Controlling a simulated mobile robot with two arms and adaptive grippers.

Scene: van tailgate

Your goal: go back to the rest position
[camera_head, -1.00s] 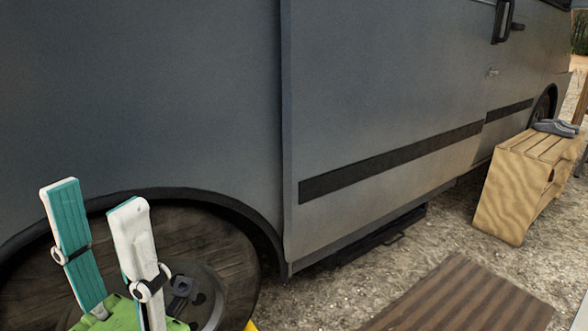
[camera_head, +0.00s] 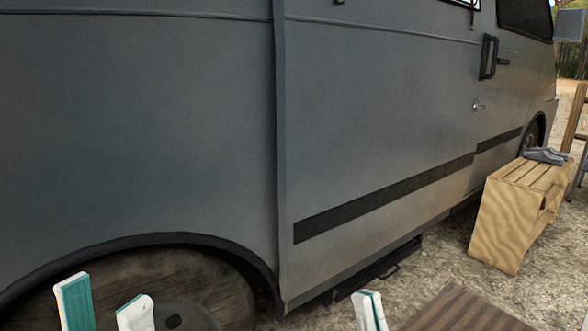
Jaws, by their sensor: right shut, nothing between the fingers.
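My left gripper (camera_head: 103,297) is at the bottom left, in front of the van's wheel. Its two white and teal fingers stand apart with a gap between them, and nothing shows in the gap. My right gripper (camera_head: 369,305) is at the bottom edge, right of centre. Its fingertips are together and hold nothing. The lower parts of both grippers are cut off by the frame.
The grey van (camera_head: 180,130) fills most of the view, with a dark wheel (camera_head: 200,275) at lower left and a low step (camera_head: 378,268) under its side. A wooden crate (camera_head: 498,230) with grey shoes (camera_head: 544,156) stands right. A brown slatted surface (camera_head: 465,313) lies at bottom right. Gravel lies between.

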